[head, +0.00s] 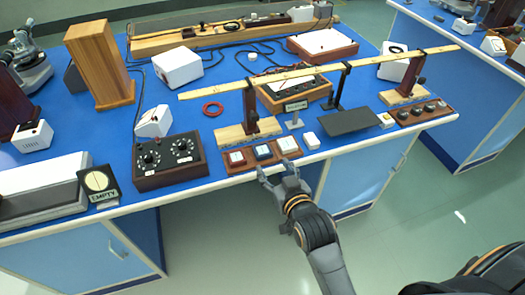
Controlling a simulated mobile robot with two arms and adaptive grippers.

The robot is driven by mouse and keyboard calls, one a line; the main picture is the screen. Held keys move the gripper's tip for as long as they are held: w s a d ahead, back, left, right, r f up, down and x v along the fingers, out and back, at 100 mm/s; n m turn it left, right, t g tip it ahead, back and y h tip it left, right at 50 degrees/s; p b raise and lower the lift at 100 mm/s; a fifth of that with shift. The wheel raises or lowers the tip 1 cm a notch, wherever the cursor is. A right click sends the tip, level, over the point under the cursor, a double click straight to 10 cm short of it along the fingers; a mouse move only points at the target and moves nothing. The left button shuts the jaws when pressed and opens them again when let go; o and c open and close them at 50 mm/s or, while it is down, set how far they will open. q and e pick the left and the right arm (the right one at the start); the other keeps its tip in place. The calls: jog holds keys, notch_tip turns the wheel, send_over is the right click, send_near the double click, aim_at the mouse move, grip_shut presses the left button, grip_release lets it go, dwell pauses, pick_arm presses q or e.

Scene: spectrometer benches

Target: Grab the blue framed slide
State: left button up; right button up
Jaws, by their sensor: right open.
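The blue framed slide (263,152) lies in a brown holder on the near edge of the blue bench. It sits between a red framed slide (237,157) on its left and a pale framed slide (288,145) on its right. My right gripper (277,170) is open and empty, just in front of the bench edge. Its fingers point toward the holder, slightly right of and nearer than the blue framed slide. They do not surround it. My left gripper is not in view.
A black control box (170,160) stands left of the slides. A wooden beam (320,70) on posts runs above the bench behind them. An "EMPTY" sign (100,186) stands left.

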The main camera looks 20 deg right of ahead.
aim_at(264, 153)
jog(key=x, duration=0.9)
jog(key=shift+d+f, duration=0.25)
jog(key=shift+f, duration=0.1)
jog(key=shift+r, duration=0.1)
jog(key=shift+c, duration=0.4)
jog(key=c, duration=0.8)
